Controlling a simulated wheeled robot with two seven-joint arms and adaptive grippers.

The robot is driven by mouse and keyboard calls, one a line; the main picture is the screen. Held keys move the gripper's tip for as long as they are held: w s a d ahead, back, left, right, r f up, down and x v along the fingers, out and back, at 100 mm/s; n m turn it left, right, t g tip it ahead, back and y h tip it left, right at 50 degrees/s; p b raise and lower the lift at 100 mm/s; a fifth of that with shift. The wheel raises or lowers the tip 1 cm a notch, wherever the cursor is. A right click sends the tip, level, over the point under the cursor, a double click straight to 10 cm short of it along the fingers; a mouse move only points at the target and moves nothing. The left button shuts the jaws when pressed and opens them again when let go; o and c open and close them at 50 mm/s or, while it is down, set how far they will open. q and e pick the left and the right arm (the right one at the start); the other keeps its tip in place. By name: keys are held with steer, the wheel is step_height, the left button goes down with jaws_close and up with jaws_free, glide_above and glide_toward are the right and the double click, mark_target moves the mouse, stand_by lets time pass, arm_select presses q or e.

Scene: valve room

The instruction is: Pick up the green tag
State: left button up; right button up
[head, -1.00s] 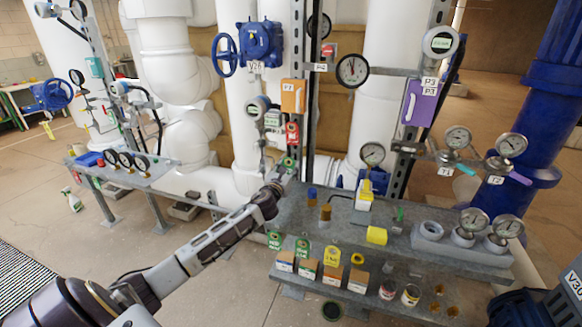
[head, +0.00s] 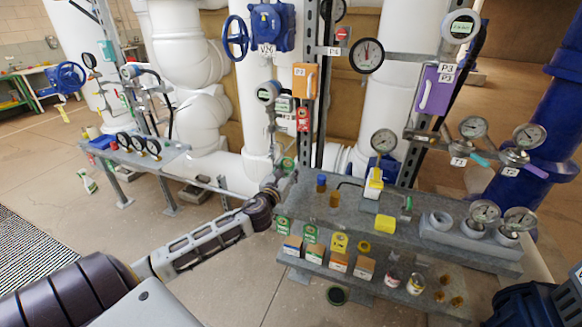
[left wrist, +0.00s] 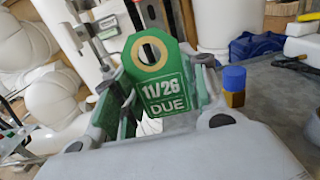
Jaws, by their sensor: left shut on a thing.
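A green tag with a round ringed hole and the white words "11/26 DUE" (left wrist: 165,85) stands upright in my left wrist view. My left gripper (left wrist: 150,130) is shut on it, with the fingers at the tag's lower part. More green pieces show behind the tag; I cannot tell what they are. In the head view my left gripper (head: 280,177) is at the left back corner of the grey bench, with a small bit of green (head: 288,163) at its tip. My right gripper is not in view.
A blue-capped bottle (head: 321,183) stands on the grey bench (head: 345,212), right of my left gripper. Pipes, gauges and a blue valve (head: 272,26) rise behind.

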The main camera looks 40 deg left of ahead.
mark_target(289, 172)
arm_select(q)
steer(key=shift+v, duration=1.5)
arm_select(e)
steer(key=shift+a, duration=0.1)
arm_select(q)
steer(key=shift+d, duration=0.1)
